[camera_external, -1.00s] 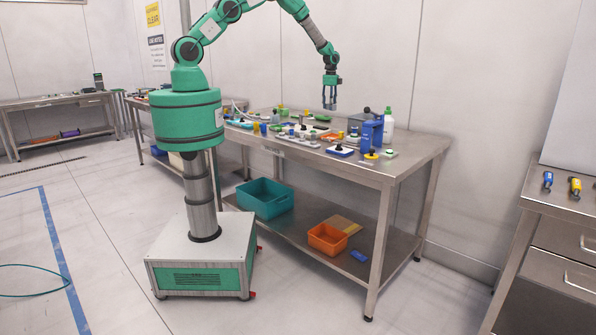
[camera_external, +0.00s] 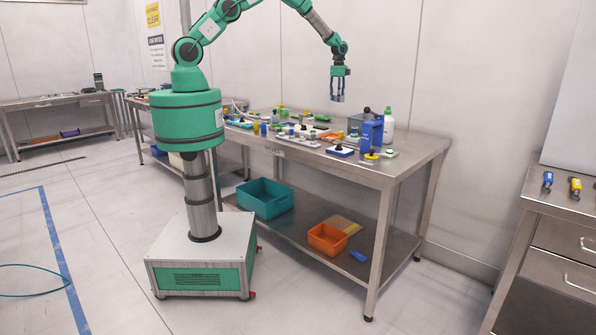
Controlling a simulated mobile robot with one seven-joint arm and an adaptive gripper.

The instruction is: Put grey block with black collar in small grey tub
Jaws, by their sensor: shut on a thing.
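My gripper (camera_external: 337,97) hangs pointing down above the right half of the workbench, clear of the things below it. It is shut on a small grey thing, seen only as a pale patch between the fingers. At this distance I cannot make out a black collar on it.
The steel workbench (camera_external: 415,148) carries many small parts. A blue box (camera_external: 371,134) and a white bottle with a green cap (camera_external: 388,126) stand at its right. A teal crate (camera_external: 264,202) and an orange bin (camera_external: 327,239) sit on the lower shelf.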

